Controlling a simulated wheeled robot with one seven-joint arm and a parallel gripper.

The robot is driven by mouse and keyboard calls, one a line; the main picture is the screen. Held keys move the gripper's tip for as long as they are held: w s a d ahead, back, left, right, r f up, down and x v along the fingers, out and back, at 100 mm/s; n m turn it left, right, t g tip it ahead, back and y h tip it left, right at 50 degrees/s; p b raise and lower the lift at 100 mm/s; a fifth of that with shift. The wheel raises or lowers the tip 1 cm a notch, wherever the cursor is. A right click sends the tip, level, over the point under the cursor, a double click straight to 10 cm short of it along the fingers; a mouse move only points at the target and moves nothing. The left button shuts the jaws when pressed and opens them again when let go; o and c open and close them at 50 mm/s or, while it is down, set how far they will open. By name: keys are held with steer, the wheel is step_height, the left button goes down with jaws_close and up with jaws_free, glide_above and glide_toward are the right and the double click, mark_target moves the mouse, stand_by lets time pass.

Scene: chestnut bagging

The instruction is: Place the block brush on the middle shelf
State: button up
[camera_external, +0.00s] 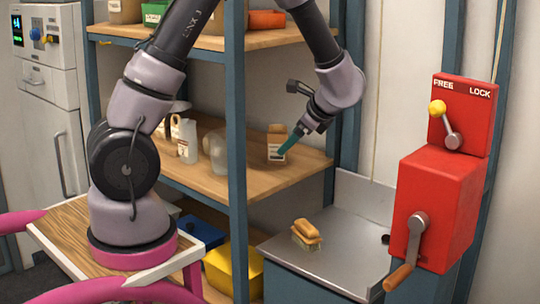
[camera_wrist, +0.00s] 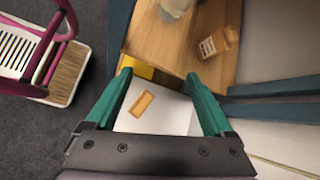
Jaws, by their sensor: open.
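The block brush (camera_external: 306,234), with a tan wooden top and pale bristles, rests on the grey metal counter (camera_external: 340,262). It also shows in the wrist view (camera_wrist: 142,103), between my fingers and well below them. My gripper (camera_external: 284,151) has teal fingers, spread apart and empty in the wrist view (camera_wrist: 158,76). It is above the brush and in front of the right end of the middle shelf (camera_external: 222,190). That wooden shelf also shows in the wrist view (camera_wrist: 172,50).
A carton (camera_external: 277,138) stands at the shelf's right end, close to my gripper in the picture. Bottles (camera_external: 187,140) stand further left. A blue post (camera_external: 237,150) fronts the shelf. A yellow bin (camera_external: 230,272) sits below. A red crank box (camera_external: 437,205) flanks the counter's right.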

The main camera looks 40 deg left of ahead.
steer(key=s+a+r+n+h, duration=0.2)
steer(key=s+r, duration=0.3)
steer(key=r, duration=0.2)
steer(key=s+a+r+n+t+h, duration=0.1)
steer(key=s+a+r+n+h, duration=0.1)
steer(key=r, duration=0.5)
steer(key=s+n, duration=0.1)
steer(key=s, duration=0.1)
steer(key=shift+s+r, duration=0.15)
steer(key=shift+s, duration=0.2)
steer(key=s+r+n+t, duration=0.1)
steer(key=s+r, duration=0.1)
steer(key=s, duration=0.1)
steer(key=s+r+n+t+h, duration=0.1)
steer(key=s+r+n+t, duration=0.1)
steer(key=s+r, duration=0.1)
steer(key=s+r+n+t+h, duration=0.1)
steer(key=s+r, duration=0.2)
steer(key=s, duration=0.2)
steer(key=shift+s+r+n, duration=0.15)
steer(key=shift+s+n, duration=0.1)
steer(key=shift+n, duration=0.15)
steer(key=shift+c, duration=0.4)
steer(key=shift+s+t+h, duration=0.2)
steer(key=shift+t+h, duration=0.1)
steer(key=shift+t, duration=0.1)
steer(key=shift+c, duration=0.2)
